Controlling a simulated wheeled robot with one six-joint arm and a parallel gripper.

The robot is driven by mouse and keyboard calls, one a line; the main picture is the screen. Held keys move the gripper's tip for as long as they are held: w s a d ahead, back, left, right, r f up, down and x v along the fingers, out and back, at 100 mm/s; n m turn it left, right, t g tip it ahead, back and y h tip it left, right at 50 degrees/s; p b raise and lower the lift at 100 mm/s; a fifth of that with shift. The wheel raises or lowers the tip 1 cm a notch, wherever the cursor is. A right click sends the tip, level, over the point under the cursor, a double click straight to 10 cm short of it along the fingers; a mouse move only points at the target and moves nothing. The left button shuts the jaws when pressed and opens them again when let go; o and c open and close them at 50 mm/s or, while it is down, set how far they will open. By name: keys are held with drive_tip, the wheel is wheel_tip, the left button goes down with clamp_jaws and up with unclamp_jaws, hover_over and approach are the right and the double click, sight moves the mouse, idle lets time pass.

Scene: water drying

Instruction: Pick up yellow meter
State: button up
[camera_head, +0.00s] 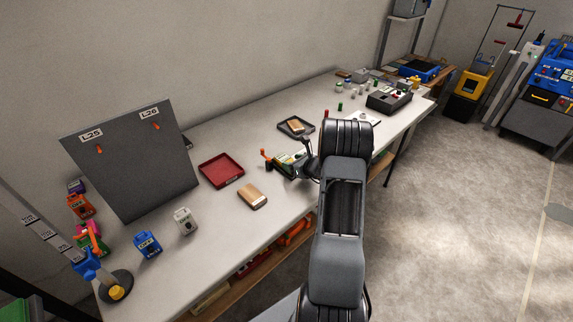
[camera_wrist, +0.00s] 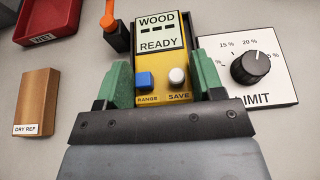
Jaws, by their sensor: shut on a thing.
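The yellow meter (camera_wrist: 163,55) is in the middle of the wrist view, between the green fingers of my gripper (camera_wrist: 163,85). Its screen reads "WOOD --- READY", and it has a blue RANGE button and a white SAVE knob. My gripper is shut on its sides. In the head view my gripper (camera_head: 290,167) is over the workbench, and my arm partly hides the meter there. I cannot tell whether the meter touches the bench.
A white LIMIT dial plate (camera_wrist: 278,68) lies right of the meter. A wood block marked DRY REF (camera_wrist: 37,100) and a red WET tray (camera_wrist: 50,18) are to the left. A grey board (camera_head: 130,160) stands on the workbench (camera_head: 225,230).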

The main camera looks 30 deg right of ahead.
drive_tip(key=shift+c, duration=0.6)
drive_tip(key=shift+r, duration=0.1)
